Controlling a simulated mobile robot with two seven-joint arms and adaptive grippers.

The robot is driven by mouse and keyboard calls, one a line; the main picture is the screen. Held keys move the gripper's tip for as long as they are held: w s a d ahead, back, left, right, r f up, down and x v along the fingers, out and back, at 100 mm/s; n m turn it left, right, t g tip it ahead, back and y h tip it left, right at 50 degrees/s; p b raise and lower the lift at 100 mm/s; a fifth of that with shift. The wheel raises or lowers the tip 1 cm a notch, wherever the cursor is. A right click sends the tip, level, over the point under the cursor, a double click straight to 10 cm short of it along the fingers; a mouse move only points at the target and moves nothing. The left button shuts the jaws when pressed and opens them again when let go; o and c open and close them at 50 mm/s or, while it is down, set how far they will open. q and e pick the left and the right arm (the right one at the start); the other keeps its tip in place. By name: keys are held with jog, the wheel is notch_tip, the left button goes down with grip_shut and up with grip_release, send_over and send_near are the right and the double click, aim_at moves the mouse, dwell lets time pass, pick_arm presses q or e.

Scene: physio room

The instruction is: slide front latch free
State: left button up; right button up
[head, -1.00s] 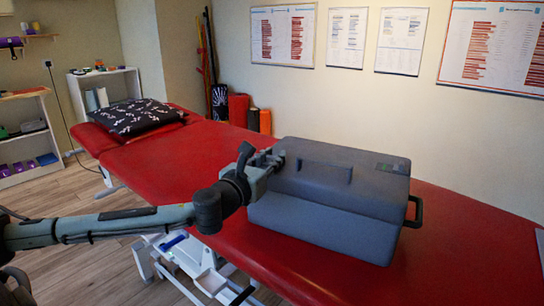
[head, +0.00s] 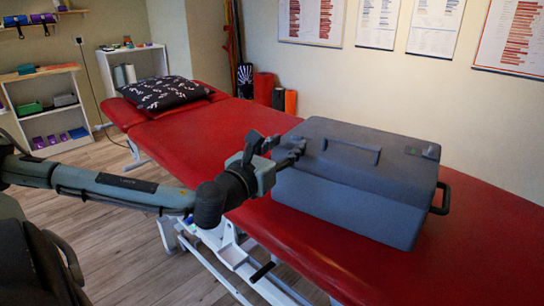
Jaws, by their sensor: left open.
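A blue-grey lidded case (head: 350,205) sits on the red treatment table, with a raised grip on its lid and a dark handle (head: 441,198) on its right end. My left gripper (head: 288,150) is open at the case's left upper edge, close to the lid seam. I cannot tell whether its fingers touch the case. The front latch is not clearly visible; the gripper may cover it. My right gripper is not in view.
The red table (head: 225,128) runs from back left to front right, clear around the case. A patterned pillow (head: 163,92) lies at its far end. Shelves (head: 45,103) stand at left. The wall with posters is behind the case.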

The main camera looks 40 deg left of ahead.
pick_arm(q)
jog(key=s+d, duration=0.1)
jog(key=s, duration=0.5)
jog(key=shift+c, duration=0.3)
